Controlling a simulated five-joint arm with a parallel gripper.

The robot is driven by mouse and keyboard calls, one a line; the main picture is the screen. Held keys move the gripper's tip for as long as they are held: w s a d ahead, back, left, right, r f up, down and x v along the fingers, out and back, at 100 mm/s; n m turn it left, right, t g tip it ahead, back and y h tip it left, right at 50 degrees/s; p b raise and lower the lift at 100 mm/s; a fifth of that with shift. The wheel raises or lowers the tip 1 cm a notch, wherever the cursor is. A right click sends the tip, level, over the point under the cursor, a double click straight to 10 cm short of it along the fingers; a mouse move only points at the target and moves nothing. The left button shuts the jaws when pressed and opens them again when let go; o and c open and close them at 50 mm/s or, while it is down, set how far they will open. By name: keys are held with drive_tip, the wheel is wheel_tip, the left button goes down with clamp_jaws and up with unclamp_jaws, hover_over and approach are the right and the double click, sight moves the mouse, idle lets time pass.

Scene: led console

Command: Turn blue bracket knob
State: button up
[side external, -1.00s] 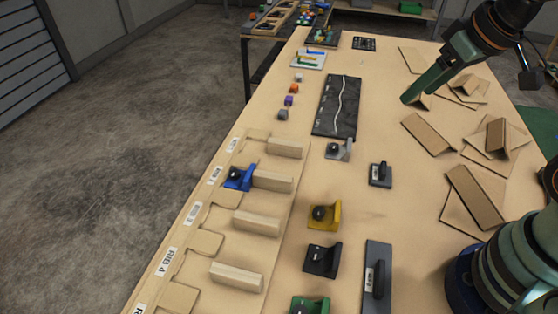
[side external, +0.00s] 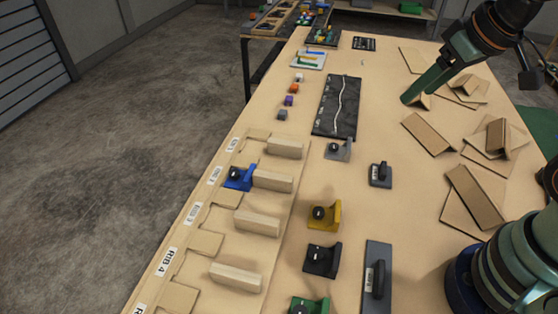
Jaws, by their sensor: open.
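The blue bracket (side external: 240,179) sits on the left side of the table, in the labelled row, against the left end of a wooden block. Its dark round knob (side external: 235,173) faces up and to the left; its exact angle is too small to tell. My gripper (side external: 410,98), with green fingers, is at the upper right over the table, well away from the blue bracket. It is open and holds nothing that I can see.
Wooden blocks (side external: 273,181) stand in a row beside the bracket. Grey, yellow (side external: 325,215), black (side external: 322,260) and green (side external: 310,306) brackets stand to the right. Folded cardboard pieces (side external: 473,195) lie at the right. Small cubes (side external: 289,101) and a black mat (side external: 338,106) lie farther back.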

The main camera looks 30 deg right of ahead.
drive_tip(key=shift+c, duration=0.2)
drive_tip(key=n+g+y, duration=0.2)
drive_tip(key=n, duration=0.4)
hover_over(235, 173)
drive_tip(key=s+d, duration=0.3)
drive_tip(key=s, duration=0.2)
wheel_tip(235, 173, down, 12)
drive_tip(key=x, duration=1.1)
drive_tip(key=shift+w+a+f, duration=0.15)
drive_tip(key=shift+w+a, duration=0.15)
drive_tip(key=shift+w, duration=0.15)
clamp_jaws()
